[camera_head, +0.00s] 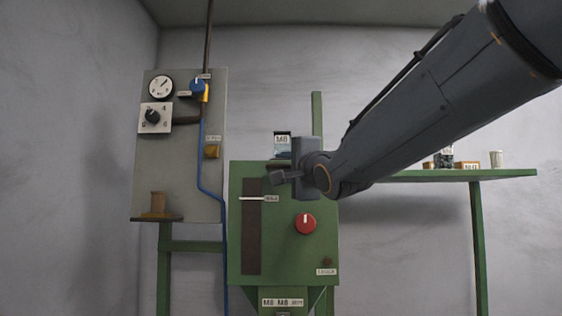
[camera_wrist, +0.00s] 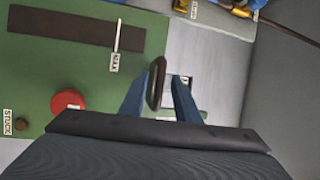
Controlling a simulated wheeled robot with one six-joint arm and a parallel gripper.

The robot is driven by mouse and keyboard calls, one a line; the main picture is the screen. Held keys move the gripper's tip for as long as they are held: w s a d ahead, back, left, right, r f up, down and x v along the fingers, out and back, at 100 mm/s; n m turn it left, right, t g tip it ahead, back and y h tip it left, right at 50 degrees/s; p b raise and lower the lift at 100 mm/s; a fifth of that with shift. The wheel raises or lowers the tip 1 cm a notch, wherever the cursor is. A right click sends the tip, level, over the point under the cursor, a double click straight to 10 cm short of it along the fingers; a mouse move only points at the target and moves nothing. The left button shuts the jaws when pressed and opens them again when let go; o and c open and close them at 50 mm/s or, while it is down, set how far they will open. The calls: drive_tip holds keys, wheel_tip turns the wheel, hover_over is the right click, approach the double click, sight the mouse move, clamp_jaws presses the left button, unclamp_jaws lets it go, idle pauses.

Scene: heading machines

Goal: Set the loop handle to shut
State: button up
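The loop handle (camera_wrist: 156,84) shows in the wrist view as a dark brown, narrow loop standing up at the edge of the green machine panel (camera_wrist: 35,75). The loop lies between the fingertips, over or against the left one, with a gap to the right one. I cannot tell whether it touches a finger.
The green panel bears a red knob (camera_head: 305,224) and a dark slot (camera_head: 251,240) with a white pointer. A grey board (camera_head: 180,190) at left holds a gauge (camera_head: 161,87), a dial (camera_head: 154,117) and a blue valve knob (camera_head: 197,86). A green shelf (camera_head: 430,176) with small objects is at right.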

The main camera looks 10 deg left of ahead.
drive_tip(key=shift+w+a, duration=0.35)
drive_tip(key=shift+w, duration=0.15)
clamp_jaws()
